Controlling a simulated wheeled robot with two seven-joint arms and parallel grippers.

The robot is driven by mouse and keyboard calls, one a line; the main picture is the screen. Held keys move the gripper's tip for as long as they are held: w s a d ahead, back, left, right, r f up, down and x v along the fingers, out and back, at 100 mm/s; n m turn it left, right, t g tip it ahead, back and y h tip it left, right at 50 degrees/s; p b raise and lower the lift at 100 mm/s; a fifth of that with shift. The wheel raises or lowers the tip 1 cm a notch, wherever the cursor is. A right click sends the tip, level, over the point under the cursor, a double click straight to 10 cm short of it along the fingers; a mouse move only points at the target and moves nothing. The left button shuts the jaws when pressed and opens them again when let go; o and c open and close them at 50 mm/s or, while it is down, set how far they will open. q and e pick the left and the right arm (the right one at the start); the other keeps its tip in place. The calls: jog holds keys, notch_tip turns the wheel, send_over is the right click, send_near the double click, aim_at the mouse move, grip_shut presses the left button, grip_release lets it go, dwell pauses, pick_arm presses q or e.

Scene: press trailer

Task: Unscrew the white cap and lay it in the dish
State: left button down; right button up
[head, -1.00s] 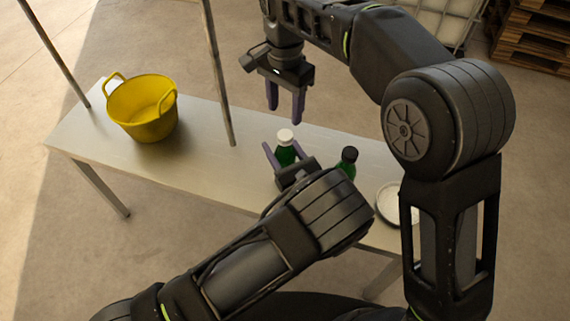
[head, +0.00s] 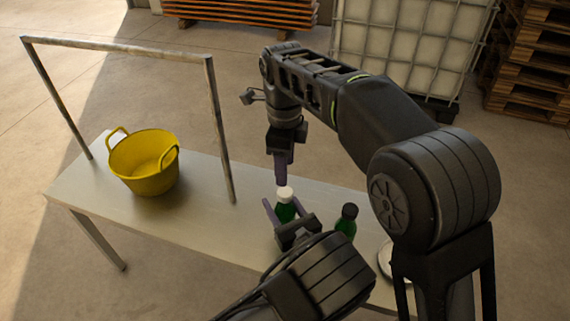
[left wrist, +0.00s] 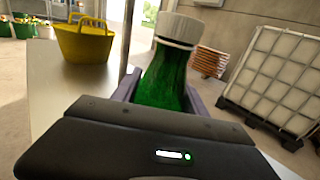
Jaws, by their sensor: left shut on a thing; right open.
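A green bottle (head: 285,213) with a white cap (head: 284,193) stands on the table, and the cap is on its top. My left gripper (head: 285,211) is shut around the bottle's body. In the left wrist view, the green bottle (left wrist: 167,80) is upright between the fingers and its white cap (left wrist: 178,29) shows above. My right gripper (head: 281,182) points down right above the white cap, with its fingers seen edge-on and open. Whether they touch the cap cannot be told. The pale dish (head: 385,260) is at the table's right, partly hidden by my right arm.
A green bottle with a black cap (head: 347,220) stands close to the right of the held bottle. A yellow tub (head: 145,172) sits on the table's left part. A metal frame (head: 217,130) rises from the table (head: 205,225), whose middle-left surface is clear.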

aim_at(285, 191)
jog(key=m, duration=0.5)
jog(key=shift+m, duration=0.3)
jog(key=shift+f, duration=0.15)
jog(key=shift+f, duration=3.9)
grip_shut()
